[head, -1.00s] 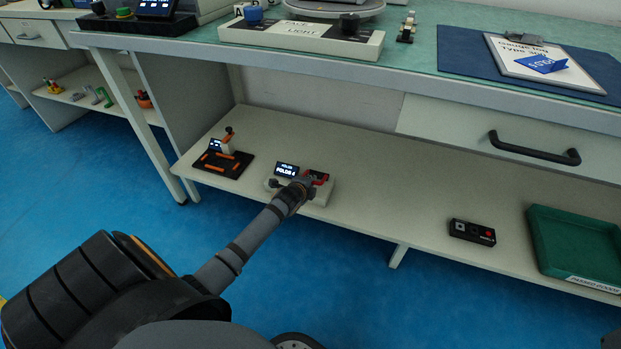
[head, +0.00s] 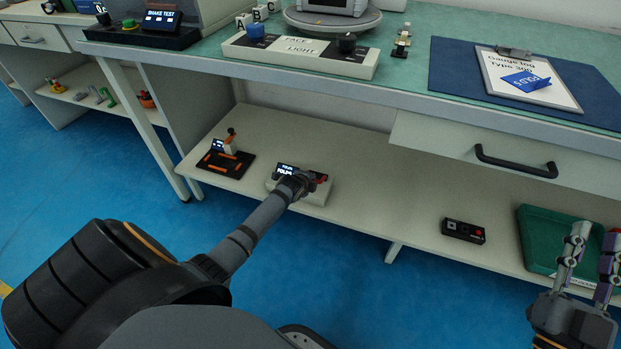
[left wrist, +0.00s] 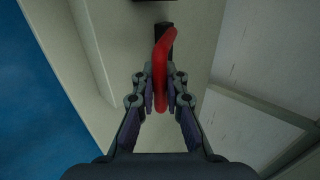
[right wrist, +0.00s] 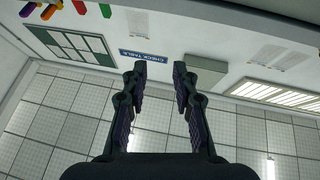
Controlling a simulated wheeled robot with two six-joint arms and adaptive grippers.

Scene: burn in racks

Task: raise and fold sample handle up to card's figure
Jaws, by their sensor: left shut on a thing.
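A white tester (head: 313,196) with a small dark display (head: 287,168) stands on the lower shelf. The display starts with "FOLDS"; its figure is partly hidden by my left arm. The red handle (left wrist: 162,62) shows in the left wrist view, and my left gripper (left wrist: 160,94) is shut on it. In the head view my left gripper (head: 301,183) sits at the tester and hides much of it. A blue folded card (head: 525,82) with white print lies on a clipboard (head: 551,96); I cannot read its figure surely. My right gripper (head: 597,233) is open and empty at the lower right.
On the lower shelf are a black-and-orange device (head: 224,160) to the left, a small black box (head: 463,230) and a green tray (head: 532,226) to the right. The shelf between tester and black box is clear. The bench edge (head: 330,77) and drawer handle (head: 515,165) overhang it.

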